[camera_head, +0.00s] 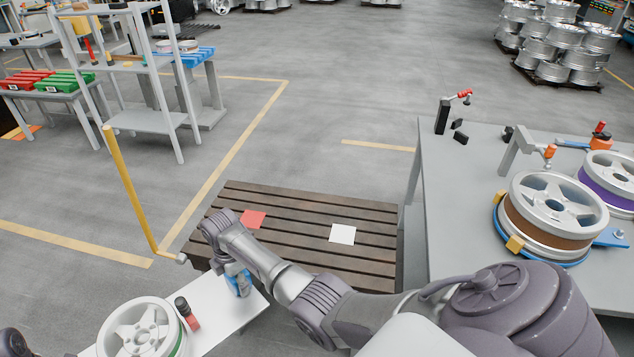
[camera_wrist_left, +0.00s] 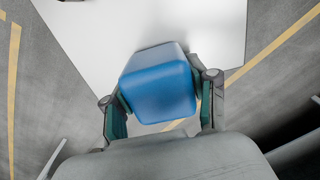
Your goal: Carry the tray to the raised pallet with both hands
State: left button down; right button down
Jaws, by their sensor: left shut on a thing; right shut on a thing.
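The tray (camera_head: 218,305) is a white flat board in the lower left of the head view. It carries a silver wheel (camera_head: 138,328) with a green band and a small red-and-black object (camera_head: 187,312). My right gripper (camera_head: 240,284) is shut on a blue handle at the tray's right end. In the left wrist view my left gripper (camera_wrist_left: 160,95) is shut on the blue handle (camera_wrist_left: 158,84) at the white tray's (camera_wrist_left: 95,30) edge. The raised pallet (camera_head: 300,205) is dark and slatted, just beyond the tray. A red square (camera_head: 252,219) and a white square (camera_head: 342,234) lie on it.
A grey workbench (camera_head: 460,215) with wheels and clamps stands to the right of the pallet. A yellow post (camera_head: 128,185) stands left of the pallet. A grey rack (camera_head: 140,120) is farther back left. Open floor lies behind the pallet.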

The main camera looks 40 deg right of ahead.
aim_at(296, 227)
jog(key=i+z, duration=0.2)
jog(key=z, duration=0.2)
jog(key=i+z, duration=0.2)
jog(key=z, duration=0.25)
jog(key=i+j+z, duration=0.2)
jog(key=z, duration=0.2)
jog(key=i+j+z, duration=0.6)
jog(key=k, duration=0.1)
